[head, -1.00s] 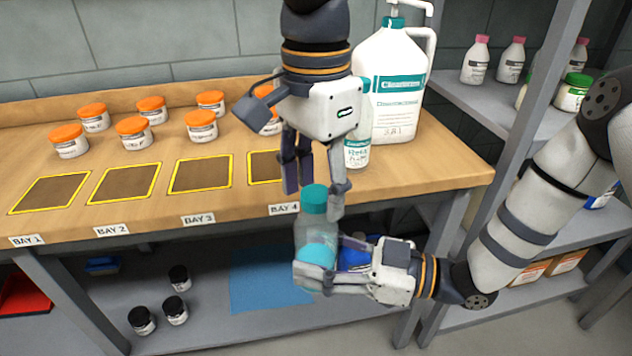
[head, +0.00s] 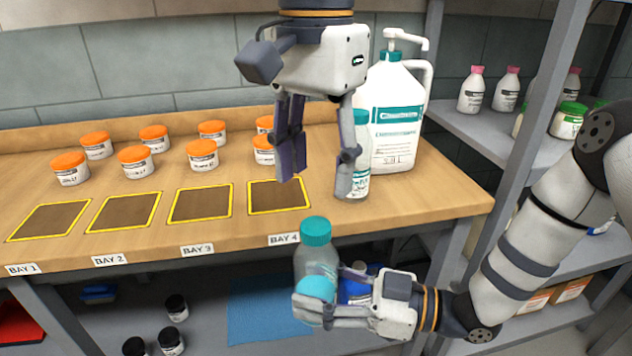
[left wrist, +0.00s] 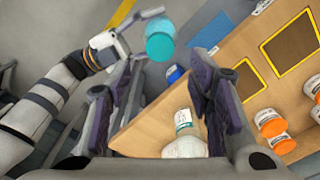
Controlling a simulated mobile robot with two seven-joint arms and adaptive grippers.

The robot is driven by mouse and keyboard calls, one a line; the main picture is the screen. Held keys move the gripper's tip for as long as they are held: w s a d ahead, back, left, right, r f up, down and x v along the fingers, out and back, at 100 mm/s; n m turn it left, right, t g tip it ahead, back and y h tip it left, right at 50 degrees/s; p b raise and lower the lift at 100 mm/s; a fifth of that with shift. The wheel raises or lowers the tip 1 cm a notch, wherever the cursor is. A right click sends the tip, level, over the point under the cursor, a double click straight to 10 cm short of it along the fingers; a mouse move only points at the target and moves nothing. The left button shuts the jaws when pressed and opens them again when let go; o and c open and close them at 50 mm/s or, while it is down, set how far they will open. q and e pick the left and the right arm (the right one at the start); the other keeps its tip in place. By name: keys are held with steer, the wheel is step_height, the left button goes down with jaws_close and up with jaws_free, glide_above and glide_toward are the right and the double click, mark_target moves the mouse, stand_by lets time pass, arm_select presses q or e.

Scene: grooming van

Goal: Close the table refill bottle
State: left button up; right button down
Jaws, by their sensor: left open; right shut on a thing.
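A clear bottle (head: 322,262) with teal liquid and a teal cap (head: 316,231) is held upright in front of the table edge. The cap sits on its top; I cannot tell how tight it is. My right gripper (head: 325,298) is shut around the lower part of the bottle. My left gripper (head: 318,185) is open and empty, pointing down above the cap, apart from it. In the left wrist view the teal cap (left wrist: 160,42) shows from above, beyond the open fingers (left wrist: 165,75), with the right gripper (left wrist: 108,48) at its left.
A small labelled bottle (head: 361,186) stands behind my left finger, next to a large white pump jug (head: 395,120). Several orange-lidded jars (head: 137,160) stand on the wooden table (head: 420,190) behind yellow-edged bays. A shelf post (head: 530,110) rises at the right.

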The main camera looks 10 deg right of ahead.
mark_target(316, 225)
arm_select(q)
steer(key=shift+r+n, duration=0.25)
steer(key=shift+n, duration=0.05)
steer(key=shift+f, duration=0.15)
step_height(316, 225, down, 8)
steer(key=shift+r, duration=0.1)
steer(key=shift+c, duration=0.4)
jaws_close()
